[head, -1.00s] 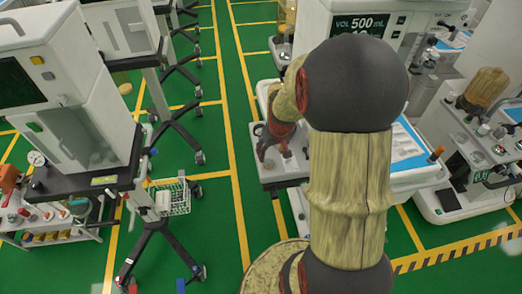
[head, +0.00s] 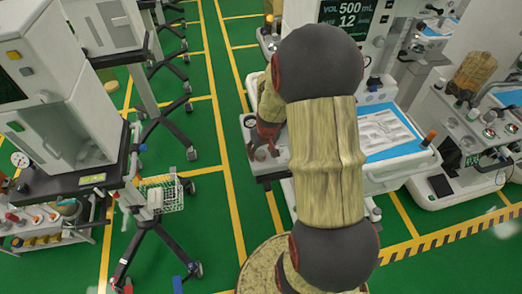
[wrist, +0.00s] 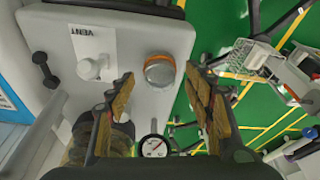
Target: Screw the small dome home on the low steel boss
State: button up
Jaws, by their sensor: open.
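A small glassy grey dome with an orange band (wrist: 160,70) sits on a white shelf (wrist: 110,35) in the wrist view. My gripper (wrist: 158,76) is open, with its two ochre fingers apart, one on either side of the dome's near edge in the picture. I cannot tell how far above the dome they are. No steel boss can be made out; the dome's underside is hidden. In the head view my gripper (head: 267,135) is over the shelf (head: 249,158), and my arm covers part of it.
A white knob (wrist: 90,68) beside the VENT label and a black-handled lever (wrist: 45,72) stand left of the dome. A round gauge (wrist: 152,146) shows below, between the fingers. A cart with a wire basket (head: 161,196) stands left across the green floor.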

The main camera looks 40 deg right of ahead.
jog(key=shift+c, duration=1.1)
grip_shut()
jog(key=shift+a+m+g+h, duration=0.1)
jog(key=shift+m+g+h, duration=0.35)
jog(key=shift+m, duration=1.95)
jog(key=m+g+h, duration=0.1)
jog(key=m, duration=0.3)
jog(key=shift+w, duration=0.1)
jog(key=m+g, duration=0.1)
jog(key=m, duration=0.4)
jog(key=shift+w+a, duration=0.1)
jog(key=m, duration=0.2)
jog(key=m+g, duration=0.1)
jog(key=m, duration=0.2)
jog(key=shift+w+g, duration=0.1)
jog(key=shift+g, duration=0.15)
jog(key=shift+o, duration=0.4)
grip_release()
jog(key=shift+o, duration=0.5)
